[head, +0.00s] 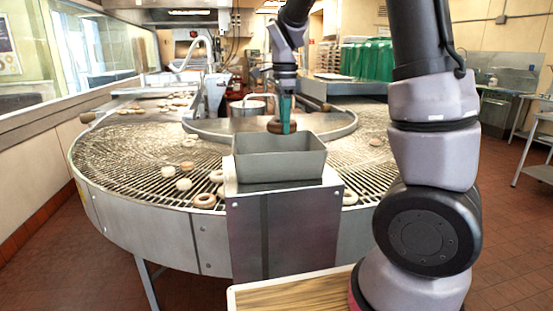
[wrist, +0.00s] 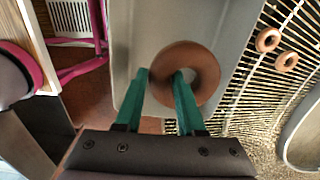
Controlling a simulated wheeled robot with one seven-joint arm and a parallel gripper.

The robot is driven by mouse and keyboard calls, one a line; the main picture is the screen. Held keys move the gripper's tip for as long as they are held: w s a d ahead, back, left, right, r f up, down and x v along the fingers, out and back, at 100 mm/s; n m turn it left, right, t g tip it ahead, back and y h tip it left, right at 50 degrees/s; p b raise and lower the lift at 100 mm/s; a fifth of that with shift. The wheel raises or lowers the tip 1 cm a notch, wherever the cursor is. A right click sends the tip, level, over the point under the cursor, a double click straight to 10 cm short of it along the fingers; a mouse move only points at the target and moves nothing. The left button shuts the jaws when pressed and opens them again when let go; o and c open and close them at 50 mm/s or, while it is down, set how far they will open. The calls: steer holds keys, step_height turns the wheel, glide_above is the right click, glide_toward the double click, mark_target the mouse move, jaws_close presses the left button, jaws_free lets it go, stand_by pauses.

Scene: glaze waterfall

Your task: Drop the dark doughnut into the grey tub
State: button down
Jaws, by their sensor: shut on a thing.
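The dark brown doughnut (head: 273,127) hangs from my gripper (head: 286,118), which has green fingers. In the wrist view the doughnut (wrist: 205,62) sits at the tips of my gripper (wrist: 162,76), with one finger in its hole and the other outside the ring. The grey tub (head: 280,167) is an open rectangular box on a metal stand. In the head view the doughnut shows just above the tub's far rim, apart from it. In the wrist view a grey surface, apparently the tub (wrist: 140,35), lies behind the doughnut.
Two brown rings (wrist: 267,39) lie on the grid in the wrist view. A wooden-topped table (head: 290,295) is in front.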

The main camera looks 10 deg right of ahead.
steer(key=shift+f, duration=1.6)
steer(key=shift+c, duration=2.1)
jaws_free()
steer(key=shift+r, duration=0.1)
step_height(320, 180, up, 11)
steer(key=shift+f, duration=0.15)
steer(key=shift+d, duration=0.1)
